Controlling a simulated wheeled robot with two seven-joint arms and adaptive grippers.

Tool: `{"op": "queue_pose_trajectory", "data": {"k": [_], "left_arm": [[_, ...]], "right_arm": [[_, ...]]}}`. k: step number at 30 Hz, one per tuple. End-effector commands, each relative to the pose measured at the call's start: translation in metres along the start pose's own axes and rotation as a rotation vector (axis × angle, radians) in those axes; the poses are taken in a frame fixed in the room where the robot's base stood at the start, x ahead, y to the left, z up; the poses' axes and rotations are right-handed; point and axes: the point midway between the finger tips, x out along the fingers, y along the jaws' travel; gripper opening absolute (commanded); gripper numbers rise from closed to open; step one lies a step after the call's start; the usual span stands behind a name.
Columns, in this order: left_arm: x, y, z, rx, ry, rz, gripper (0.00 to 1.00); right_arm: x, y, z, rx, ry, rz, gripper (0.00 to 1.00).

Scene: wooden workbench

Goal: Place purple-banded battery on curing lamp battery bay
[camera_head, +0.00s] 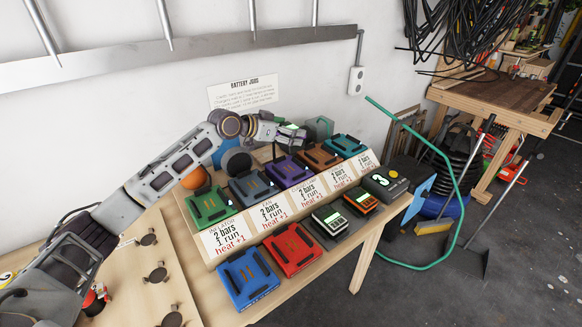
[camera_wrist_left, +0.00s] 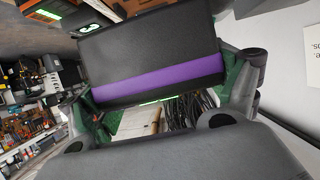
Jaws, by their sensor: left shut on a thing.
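The purple-banded battery (camera_wrist_left: 155,55), a dark block with a purple stripe, fills the upper middle of the left wrist view. My left gripper (camera_wrist_left: 165,95) is shut on it, with a green finger at each side. In the head view my left gripper (camera_head: 290,134) is above the back of the tiered bench, near the wall. The battery is small there and its purple band cannot be made out. A purple bay (camera_head: 291,169) sits in the middle of the back row. I cannot tell which object is the curing lamp. My right gripper is not in view.
The back row also has a green bay (camera_head: 209,206), a grey-blue bay (camera_head: 252,187), a brown bay (camera_head: 319,156) and a teal bay (camera_head: 345,145). Blue (camera_head: 247,279) and red (camera_head: 292,250) bays stand in front. A "Battery Jobs" sign (camera_head: 243,93) is on the wall.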

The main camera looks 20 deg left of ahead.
Motion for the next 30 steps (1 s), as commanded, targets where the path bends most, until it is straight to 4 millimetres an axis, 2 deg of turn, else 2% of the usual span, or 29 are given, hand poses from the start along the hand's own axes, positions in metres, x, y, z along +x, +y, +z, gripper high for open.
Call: {"op": "queue_pose_trajectory", "data": {"k": [7,15,22,30], "left_arm": [[-0.001,0.000,-0.004,0.003,0.006,0.003,0.44],[-0.001,0.000,-0.001,0.003,0.006,0.003,0.44],[0.007,0.000,0.018,0.001,0.004,0.003,0.44],[0.017,0.000,0.041,0.002,0.006,0.002,0.44]], "right_arm": [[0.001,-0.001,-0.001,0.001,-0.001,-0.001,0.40],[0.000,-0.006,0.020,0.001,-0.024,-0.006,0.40],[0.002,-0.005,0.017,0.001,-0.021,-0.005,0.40],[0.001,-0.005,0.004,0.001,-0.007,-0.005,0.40]]}}
